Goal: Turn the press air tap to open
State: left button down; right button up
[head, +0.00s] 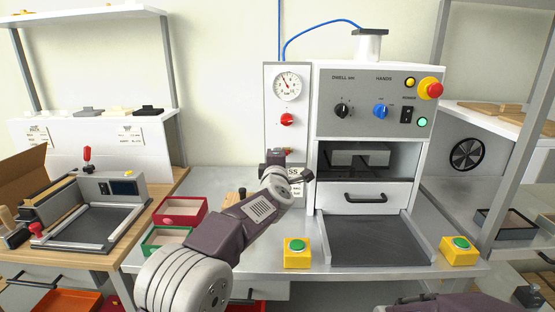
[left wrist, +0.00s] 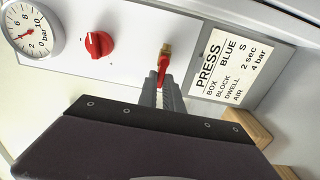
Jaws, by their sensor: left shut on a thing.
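The press air tap shows in the left wrist view as a small red lever (left wrist: 162,70) on a brass fitting (left wrist: 166,49), set in the pale panel (left wrist: 130,68) beside the press label card (left wrist: 228,62). My left gripper (left wrist: 164,90) is shut on the red lever, its grey fingers pointing at the panel. In the head view my left gripper (head: 277,160) is at the lower part of the panel (head: 271,137), and it mostly hides the tap. Of my right arm only a dark part shows at the bottom right edge; its gripper is out of view.
A pressure gauge (head: 287,86) and a red knob (head: 287,120) sit on the panel above the tap. The press (head: 369,97) stands directly to the right. Yellow button boxes (head: 297,259) and (head: 459,256) stand at the front. Red (head: 180,220) and green bins lie left of my arm.

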pick_arm(q)
jog(key=shift+f, duration=0.2)
dwell(0.3)
jog(key=c, duration=1.7)
grip_release()
jog(key=shift+c, duration=0.2)
jog(key=shift+o, duration=1.2)
jog(key=shift+s+r, duration=0.1)
jog(key=s+b, duration=0.1)
jog(key=s, duration=0.8)
jog(key=shift+b, duration=0.4)
